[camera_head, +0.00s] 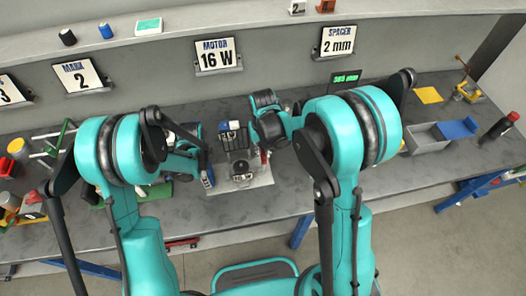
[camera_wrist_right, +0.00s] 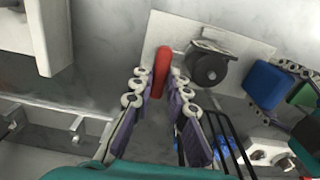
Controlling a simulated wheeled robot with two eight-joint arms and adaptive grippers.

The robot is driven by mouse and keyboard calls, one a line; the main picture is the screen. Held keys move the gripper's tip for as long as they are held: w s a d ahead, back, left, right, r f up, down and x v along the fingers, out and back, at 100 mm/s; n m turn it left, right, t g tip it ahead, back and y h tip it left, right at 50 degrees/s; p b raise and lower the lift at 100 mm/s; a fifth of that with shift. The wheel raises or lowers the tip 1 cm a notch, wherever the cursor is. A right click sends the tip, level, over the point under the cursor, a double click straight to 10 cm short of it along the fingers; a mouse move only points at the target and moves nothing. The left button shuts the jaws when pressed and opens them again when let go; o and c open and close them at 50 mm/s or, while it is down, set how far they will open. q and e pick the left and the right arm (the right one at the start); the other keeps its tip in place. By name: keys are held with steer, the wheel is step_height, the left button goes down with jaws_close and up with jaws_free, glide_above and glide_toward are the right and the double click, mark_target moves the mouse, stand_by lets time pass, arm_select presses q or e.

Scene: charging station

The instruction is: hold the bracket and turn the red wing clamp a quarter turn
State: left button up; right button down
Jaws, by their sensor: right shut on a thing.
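The red wing clamp (camera_wrist_right: 162,70) stands between the fingers of my right gripper (camera_wrist_right: 160,92) in the right wrist view. The gripper is shut on it, with a finger on each side. In the head view only a little of the red clamp (camera_head: 264,156) shows, beside my right gripper (camera_head: 272,140). A pale base plate (camera_head: 262,180) carries a dark bracket-like fixture (camera_head: 237,144) and a round black part, which also shows in the wrist view (camera_wrist_right: 207,68). My left gripper (camera_head: 207,172) is at the plate's left side. Whether it touches the bracket is unclear.
A blue block (camera_wrist_right: 265,85) and a black wire rack (camera_wrist_right: 222,140) are close to the right gripper. In the head view a grey bin (camera_head: 425,139) stands right and a green rack (camera_head: 55,143) left. The bench between the plate and bin is partly hidden by my arm.

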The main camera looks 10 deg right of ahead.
steer(key=c, duration=1.5)
jaws_free()
step_height(320, 180, up, 12)
arm_select(q)
steer(key=o, duration=1.5)
